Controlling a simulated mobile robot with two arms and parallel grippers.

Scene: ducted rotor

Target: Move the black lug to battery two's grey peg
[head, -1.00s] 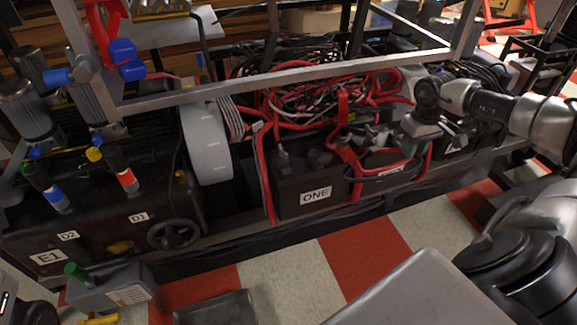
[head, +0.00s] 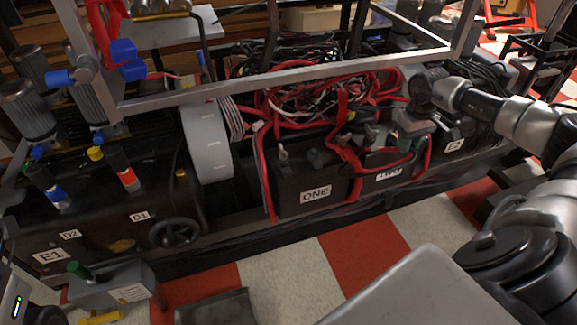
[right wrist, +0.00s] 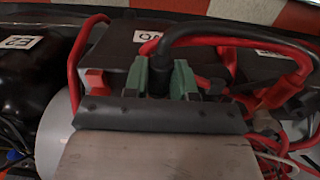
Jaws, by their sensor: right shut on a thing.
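Battery two (head: 375,187) is a black box with a white TWO label, right of battery one (head: 300,195). My right gripper (head: 408,140) is above battery two's right part. In the right wrist view its green fingertips (right wrist: 160,77) are shut on the black lug (right wrist: 158,84), from which a thick black cable (right wrist: 225,41) arches to the right. Battery two (right wrist: 165,50) lies beyond the fingers, its label upside down and partly covered. I cannot make out the grey peg, or whether the lug touches anything. My left gripper is not in view.
Red cables (head: 345,140) loop over both batteries, close to my right gripper. A metal frame bar (head: 280,80) crosses above them. A black unit labelled E2 (right wrist: 20,60) stands beside battery two.

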